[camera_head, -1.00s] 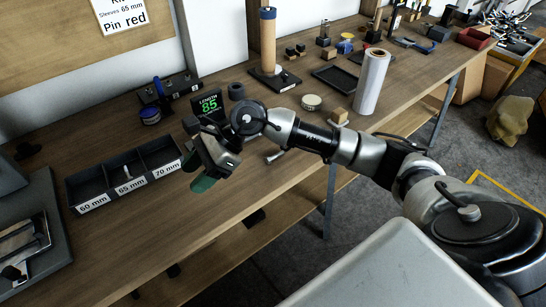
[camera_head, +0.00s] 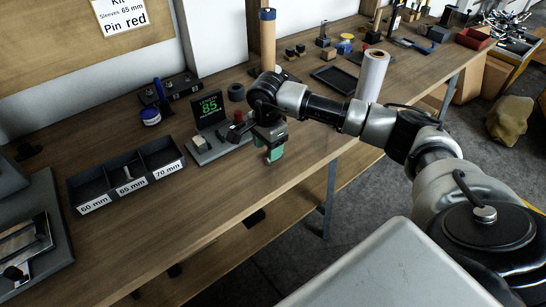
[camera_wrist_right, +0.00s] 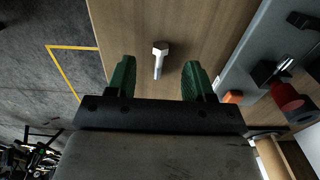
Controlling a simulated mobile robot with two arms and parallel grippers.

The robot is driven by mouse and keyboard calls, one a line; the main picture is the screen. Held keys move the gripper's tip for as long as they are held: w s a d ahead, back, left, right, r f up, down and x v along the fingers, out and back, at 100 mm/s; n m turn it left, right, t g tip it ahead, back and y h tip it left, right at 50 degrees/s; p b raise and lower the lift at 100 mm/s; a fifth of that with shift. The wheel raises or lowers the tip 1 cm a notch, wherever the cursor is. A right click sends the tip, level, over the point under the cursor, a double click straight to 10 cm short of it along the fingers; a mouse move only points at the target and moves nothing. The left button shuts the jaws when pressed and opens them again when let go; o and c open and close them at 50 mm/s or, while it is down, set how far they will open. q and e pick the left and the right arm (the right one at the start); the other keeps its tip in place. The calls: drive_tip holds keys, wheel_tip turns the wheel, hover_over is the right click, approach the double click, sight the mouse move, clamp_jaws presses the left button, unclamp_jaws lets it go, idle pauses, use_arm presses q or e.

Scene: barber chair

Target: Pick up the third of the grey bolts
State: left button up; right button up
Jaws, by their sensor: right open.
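A grey bolt (camera_wrist_right: 159,61) lies on the wooden bench in the right wrist view. It has a hex head and lies lengthwise between the two green fingers of my right gripper (camera_wrist_right: 157,73), apart from both. The right gripper is open and empty. In the head view the right gripper (camera_head: 271,149) is low over the bench near its front edge, and the bolt is hidden there. Another small grey bolt (camera_head: 128,174) shows in the middle bin, labelled 65 mm, of the black three-part tray (camera_head: 96,204). My left gripper is not in view.
The length gauge (camera_head: 209,109) reads 85, its grey base (camera_head: 203,155) left of the right gripper. A white roll (camera_head: 371,75) stands behind the right arm. The bench front between tray and gripper is clear.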

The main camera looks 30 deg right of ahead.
wheel_tip(320, 180, down, 4)
drive_tip(key=shift+f, duration=0.15)
clamp_jaws()
idle(0.3)
